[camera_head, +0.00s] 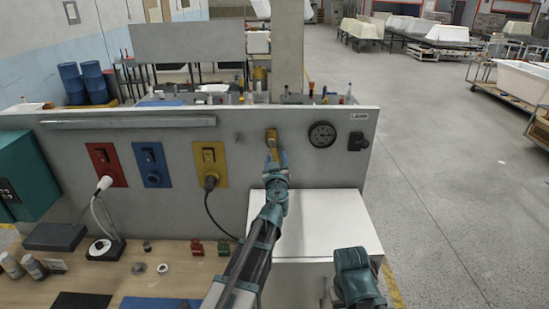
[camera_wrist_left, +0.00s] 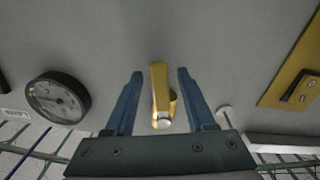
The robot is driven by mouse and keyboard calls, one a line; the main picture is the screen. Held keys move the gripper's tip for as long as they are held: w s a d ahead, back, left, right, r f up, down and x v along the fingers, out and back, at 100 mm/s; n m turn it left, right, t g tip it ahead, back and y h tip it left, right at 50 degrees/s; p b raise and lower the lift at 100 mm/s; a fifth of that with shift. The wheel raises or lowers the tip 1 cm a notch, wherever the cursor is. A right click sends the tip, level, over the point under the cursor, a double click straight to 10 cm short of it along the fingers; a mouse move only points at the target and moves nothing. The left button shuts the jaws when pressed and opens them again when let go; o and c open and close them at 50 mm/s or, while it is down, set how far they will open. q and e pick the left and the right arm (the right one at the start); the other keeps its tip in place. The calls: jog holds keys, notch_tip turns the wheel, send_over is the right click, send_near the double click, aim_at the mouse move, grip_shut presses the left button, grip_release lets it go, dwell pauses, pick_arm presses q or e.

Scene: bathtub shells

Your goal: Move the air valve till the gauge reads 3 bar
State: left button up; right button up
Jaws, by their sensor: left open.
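The yellow air valve (camera_head: 271,135) sticks out of the grey upright panel. In the left wrist view its yellow handle (camera_wrist_left: 159,90) stands between my left fingers, with a gap on each side. My left gripper (camera_head: 276,158) is open around the valve, reaching up to it from below. It also shows in the left wrist view (camera_wrist_left: 156,95). The round black gauge (camera_head: 322,134) is on the panel to the right of the valve. It also shows in the left wrist view (camera_wrist_left: 58,97), where its needle is too small to read.
A black switch (camera_head: 357,141) is right of the gauge. Red (camera_head: 106,165), blue (camera_head: 152,164) and yellow (camera_head: 210,164) socket plates are to the left. A white box (camera_head: 325,222) stands below the gauge. Small parts lie on the wooden bench (camera_head: 190,275).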

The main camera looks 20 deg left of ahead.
pick_arm(q)
jog(key=shift+w, duration=0.25)
grip_shut()
dwell(1.3)
